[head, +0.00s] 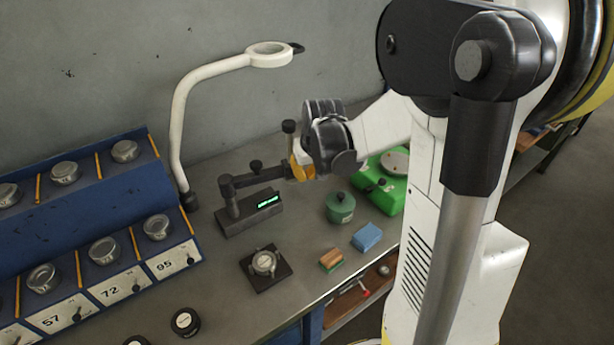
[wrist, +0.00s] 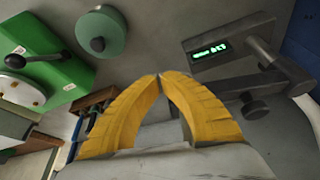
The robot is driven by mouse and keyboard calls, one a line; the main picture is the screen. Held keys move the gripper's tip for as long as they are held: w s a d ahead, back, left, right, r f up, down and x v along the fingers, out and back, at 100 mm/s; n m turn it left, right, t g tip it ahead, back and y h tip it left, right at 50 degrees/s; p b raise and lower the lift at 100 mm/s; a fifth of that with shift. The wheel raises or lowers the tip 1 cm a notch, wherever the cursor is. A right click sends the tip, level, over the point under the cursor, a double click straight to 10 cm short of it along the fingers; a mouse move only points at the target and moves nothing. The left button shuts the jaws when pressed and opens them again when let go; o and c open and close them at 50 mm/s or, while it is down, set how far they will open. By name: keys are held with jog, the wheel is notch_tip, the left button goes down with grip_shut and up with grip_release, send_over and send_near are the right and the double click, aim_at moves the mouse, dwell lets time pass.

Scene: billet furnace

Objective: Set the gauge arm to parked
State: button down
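The gauge arm (head: 258,177) is a dark bar reaching right from a post on a grey gauge base (head: 250,214) with a lit green display. In the wrist view the bar (wrist: 228,88) runs left from its post, and its far end is hidden behind the right yellow finger. My gripper (head: 300,170) is at this far end, beside a short upright stem with a dark knob (head: 289,127). In the wrist view my gripper's fingertips (wrist: 161,76) meet, with nothing visible between them. I cannot tell whether a finger touches the bar.
A green lidded pot (head: 340,207), a green device (head: 385,181) and a blue block (head: 367,237) stand to the right. A white lamp (head: 178,120) rises behind. A dial indicator (head: 264,263) sits in front. A blue numbered rack (head: 105,230) stands left.

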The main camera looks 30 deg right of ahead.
jog(key=shift+n+y, duration=0.3)
jog(key=shift+n, duration=0.5)
jog(key=w, duration=0.1)
jog(key=w+d, duration=0.1)
jog(key=w, duration=0.3)
jog(key=shift+w+d+b, duration=0.2)
jog(key=shift+d+b, duration=0.1)
